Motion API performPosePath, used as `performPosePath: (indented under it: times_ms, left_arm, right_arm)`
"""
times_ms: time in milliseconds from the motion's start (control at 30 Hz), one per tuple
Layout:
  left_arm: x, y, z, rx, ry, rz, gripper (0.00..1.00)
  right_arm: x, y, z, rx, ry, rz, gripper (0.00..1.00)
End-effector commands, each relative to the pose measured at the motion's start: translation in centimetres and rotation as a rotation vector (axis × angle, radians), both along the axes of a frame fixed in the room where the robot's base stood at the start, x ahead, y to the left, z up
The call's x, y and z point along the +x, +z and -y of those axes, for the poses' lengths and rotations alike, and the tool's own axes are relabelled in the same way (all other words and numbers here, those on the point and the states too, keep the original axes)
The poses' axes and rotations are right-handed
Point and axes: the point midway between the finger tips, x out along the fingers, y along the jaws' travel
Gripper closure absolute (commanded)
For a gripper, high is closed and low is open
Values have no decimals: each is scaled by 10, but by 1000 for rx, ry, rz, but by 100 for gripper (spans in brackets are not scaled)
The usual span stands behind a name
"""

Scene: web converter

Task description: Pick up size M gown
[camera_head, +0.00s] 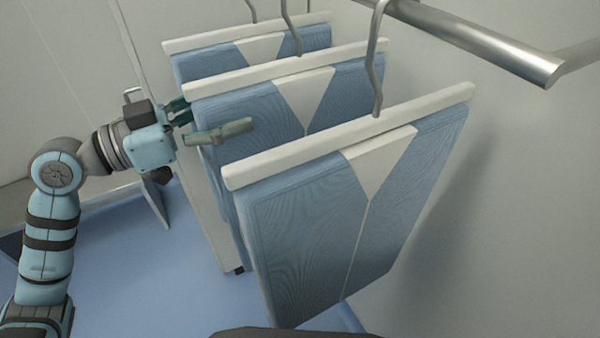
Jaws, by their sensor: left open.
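Three folded blue gowns with white V-necks hang on white hangers: a near gown (315,235), a middle gown (245,108) and a far gown (205,64). No size marking is readable, so I cannot tell which is size M. My left gripper (217,119) is open at the left edge of the middle gown. One finger shows in front of that gown, in the gap behind the near one. The other finger is farther back and partly hidden by the middle gown. I cannot tell whether either finger touches the cloth. My right gripper is not in view.
Metal hooks (376,62) rise from the hangers, and their tops are out of view. A thick metal rail (480,42) runs along the wall at the upper right. A pale upright panel (208,215) stands behind the near gown. Blue floor (140,275) is open at the lower left.

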Motion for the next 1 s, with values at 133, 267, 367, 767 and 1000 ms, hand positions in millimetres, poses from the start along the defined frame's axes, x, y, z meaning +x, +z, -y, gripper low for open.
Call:
performPosePath:
  times_ms: [133, 267, 367, 767, 1000]
  left_arm:
    - [13, 9, 21, -6, -1, 2, 40]
    - [17, 6, 27, 0, 0, 1, 40]
    - [17, 4, 27, 1, 1, 2, 40]
    - [17, 4, 27, 1, 0, 2, 96]
    - [16, 5, 27, -1, -1, 3, 100]
  right_arm:
    - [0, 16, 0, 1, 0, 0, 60]
    - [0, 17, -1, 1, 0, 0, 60]
    - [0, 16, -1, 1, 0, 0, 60]
    - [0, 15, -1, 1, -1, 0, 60]
    - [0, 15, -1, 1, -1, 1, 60]
